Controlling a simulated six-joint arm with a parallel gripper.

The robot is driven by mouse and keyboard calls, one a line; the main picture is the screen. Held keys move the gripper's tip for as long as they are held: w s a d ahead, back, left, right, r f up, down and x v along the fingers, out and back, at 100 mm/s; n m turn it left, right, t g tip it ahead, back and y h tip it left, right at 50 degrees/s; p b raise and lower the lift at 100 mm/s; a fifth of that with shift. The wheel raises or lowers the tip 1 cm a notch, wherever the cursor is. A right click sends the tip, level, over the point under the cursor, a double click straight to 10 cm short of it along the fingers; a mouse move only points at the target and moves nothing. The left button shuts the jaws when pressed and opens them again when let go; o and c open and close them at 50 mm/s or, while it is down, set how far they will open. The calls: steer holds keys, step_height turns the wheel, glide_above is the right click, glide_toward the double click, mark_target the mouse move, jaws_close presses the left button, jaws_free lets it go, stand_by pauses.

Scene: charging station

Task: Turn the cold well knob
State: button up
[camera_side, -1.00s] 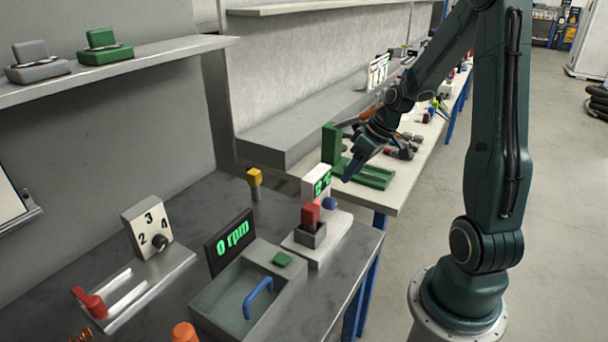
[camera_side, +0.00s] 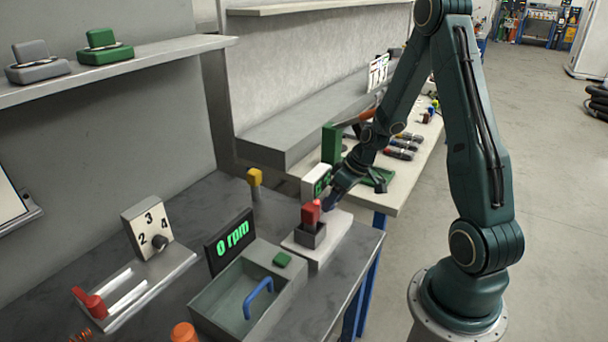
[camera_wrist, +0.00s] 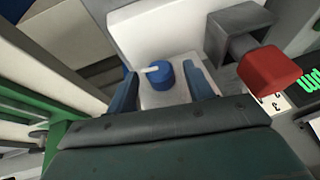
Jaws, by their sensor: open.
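The blue knob (camera_wrist: 163,78), with a white pointer, sits on the white base (camera_wrist: 154,25) in the wrist view. My gripper (camera_wrist: 160,70) is open. One blue finger is on each side of the knob, and a gap shows on both sides. In the side view my gripper (camera_side: 331,200) is low at the white base (camera_side: 324,243) and hides the knob.
A grey bin (camera_side: 240,297) with a blue handle (camera_side: 258,296) and a 0 rpm display (camera_side: 230,240) stand further left. A green stand (camera_side: 331,143) is behind.

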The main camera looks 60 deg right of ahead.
steer(key=shift+f, duration=0.15)
steer(key=c, duration=1)
steer(key=shift+y, duration=0.4)
steer(key=shift+d+f+y, duration=0.1)
steer(key=shift+d+y, duration=0.1)
steer(key=shift+y, duration=0.5)
steer(key=shift+d+f+m+y, duration=0.1)
steer(key=shift+m+y, duration=0.2)
steer(key=shift+y, duration=0.55)
steer(key=shift+d+f+m+y, duration=0.1)
steer(key=shift+m+y, duration=0.2)
steer(key=shift+y, duration=0.55)
steer(key=shift+r+t, duration=0.1)
steer(key=shift+t, duration=0.2)
